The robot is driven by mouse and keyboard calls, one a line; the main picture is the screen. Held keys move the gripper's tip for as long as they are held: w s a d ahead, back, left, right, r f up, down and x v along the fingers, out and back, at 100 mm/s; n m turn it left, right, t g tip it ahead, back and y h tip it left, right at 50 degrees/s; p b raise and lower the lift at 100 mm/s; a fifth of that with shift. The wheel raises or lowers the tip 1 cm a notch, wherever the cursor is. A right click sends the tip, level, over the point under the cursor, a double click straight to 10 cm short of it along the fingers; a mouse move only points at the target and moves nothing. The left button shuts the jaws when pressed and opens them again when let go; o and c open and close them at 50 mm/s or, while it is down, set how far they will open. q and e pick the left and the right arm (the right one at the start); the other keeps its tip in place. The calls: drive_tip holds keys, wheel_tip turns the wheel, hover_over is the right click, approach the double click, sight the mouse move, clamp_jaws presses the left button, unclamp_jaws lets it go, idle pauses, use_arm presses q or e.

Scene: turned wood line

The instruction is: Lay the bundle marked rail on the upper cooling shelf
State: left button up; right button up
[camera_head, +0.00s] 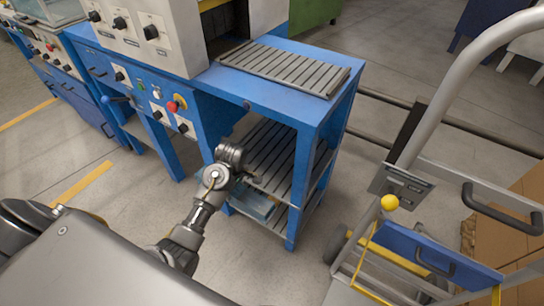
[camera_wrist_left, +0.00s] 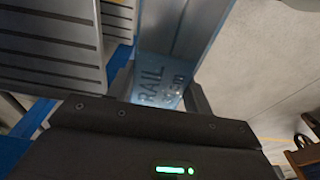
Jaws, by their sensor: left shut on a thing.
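The bundle marked RAIL (camera_wrist_left: 158,85) is a pale blue-grey block with dark lettering in the left wrist view. My left gripper (camera_wrist_left: 163,100) is shut on it, one finger on each side. In the head view my left gripper (camera_head: 252,183) is at the open front of the blue bench, by the slatted shelf (camera_head: 283,150) under its top. A pale blue block (camera_head: 258,208) shows just below the gripper and looks like the held bundle. Whether it touches a shelf cannot be told. Another slatted rack (camera_head: 285,66) lies on the bench top. My right gripper is not in view.
The bench's blue front leg (camera_head: 298,195) stands close right of my left gripper. A machine with knobs (camera_head: 150,32) stands at the back left. A trolley with a grey handle (camera_head: 440,90) and blue panel (camera_head: 415,248) stands at the right. Bare floor lies between bench and trolley.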

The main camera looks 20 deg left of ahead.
use_arm(q)
drive_tip(key=shift+w+r, duration=0.1)
drive_tip(key=shift+w, duration=0.45)
drive_tip(key=w, duration=0.3)
drive_tip(key=w+d+b, duration=0.1)
drive_tip(key=w, duration=0.2)
drive_tip(key=w+b, duration=0.1)
drive_tip(key=w, duration=0.2)
drive_tip(key=shift+w+d, duration=0.2)
drive_tip(key=shift+w, duration=0.1)
drive_tip(key=w, duration=0.2)
drive_tip(key=w+b, duration=0.1)
drive_tip(key=w, duration=0.1)
drive_tip(key=w+d+b, duration=0.1)
drive_tip(key=w, duration=0.1)
drive_tip(key=shift+w, duration=0.85)
wheel_tip(320, 180, down, 2)
drive_tip(key=shift+f+b, duration=0.25)
drive_tip(key=shift+b, duration=0.4)
drive_tip(key=shift+f, duration=0.5)
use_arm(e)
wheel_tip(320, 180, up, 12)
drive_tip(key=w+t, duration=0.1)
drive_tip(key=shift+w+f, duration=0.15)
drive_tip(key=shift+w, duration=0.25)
use_arm(q)
drive_tip(key=o, duration=1.3)
drive_tip(key=shift+f, duration=0.1)
